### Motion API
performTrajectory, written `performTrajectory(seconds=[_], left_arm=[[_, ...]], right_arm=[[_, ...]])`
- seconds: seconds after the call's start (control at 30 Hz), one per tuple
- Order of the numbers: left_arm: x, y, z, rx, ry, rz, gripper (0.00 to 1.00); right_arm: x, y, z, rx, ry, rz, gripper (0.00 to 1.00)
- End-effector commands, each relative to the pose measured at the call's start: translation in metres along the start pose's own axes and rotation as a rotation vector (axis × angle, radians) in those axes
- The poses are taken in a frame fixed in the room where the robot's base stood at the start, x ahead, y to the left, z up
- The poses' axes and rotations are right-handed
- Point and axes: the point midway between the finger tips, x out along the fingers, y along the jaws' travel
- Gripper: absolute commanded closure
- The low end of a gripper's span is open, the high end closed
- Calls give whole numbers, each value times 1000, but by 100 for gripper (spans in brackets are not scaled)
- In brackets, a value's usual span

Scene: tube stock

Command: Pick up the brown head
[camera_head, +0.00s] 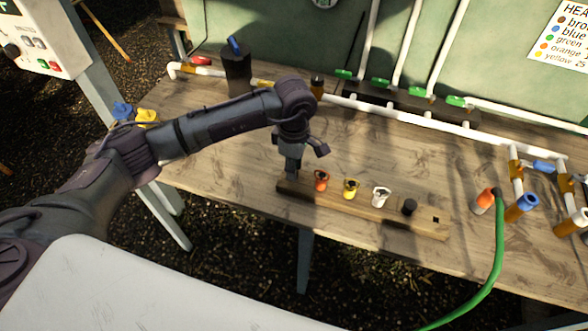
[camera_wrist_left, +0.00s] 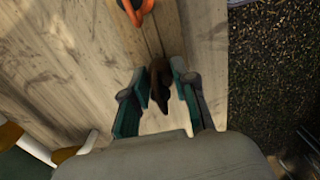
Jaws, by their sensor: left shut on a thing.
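My left gripper (camera_head: 293,172) is at the left end of the wooden rack (camera_head: 334,204), pointing down. In the left wrist view my left gripper (camera_wrist_left: 160,88) is shut on a dark brown head (camera_wrist_left: 160,76), which sits between its fingers over the rack. Whether the head is still seated in the rack cannot be told. In the head view the gripper hides the brown head. My right gripper is not in view.
Along the rack stand an orange head (camera_head: 321,180), a yellow head (camera_head: 351,188), a white head (camera_head: 381,197) and a black piece (camera_head: 409,206). A dark cylinder (camera_head: 236,70) stands behind. A green hose (camera_head: 496,255) and white pipes (camera_head: 410,118) are at right and back.

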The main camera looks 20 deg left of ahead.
Motion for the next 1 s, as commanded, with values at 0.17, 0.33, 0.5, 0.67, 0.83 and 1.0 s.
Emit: performTrajectory(seconds=[0.17,0.33,0.5,0.67,0.83,1.0], left_arm=[[-27,1,0,2,0,8,90],[-47,28,30,3,-2,7,90],[-71,53,57,2,-1,5,90],[-87,70,75,1,0,3,90],[-96,78,84,1,0,2,90],[-98,80,85,0,0,1,90]], right_arm=[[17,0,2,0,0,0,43],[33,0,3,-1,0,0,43],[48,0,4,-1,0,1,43],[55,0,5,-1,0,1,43],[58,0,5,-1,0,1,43],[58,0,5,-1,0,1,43]])
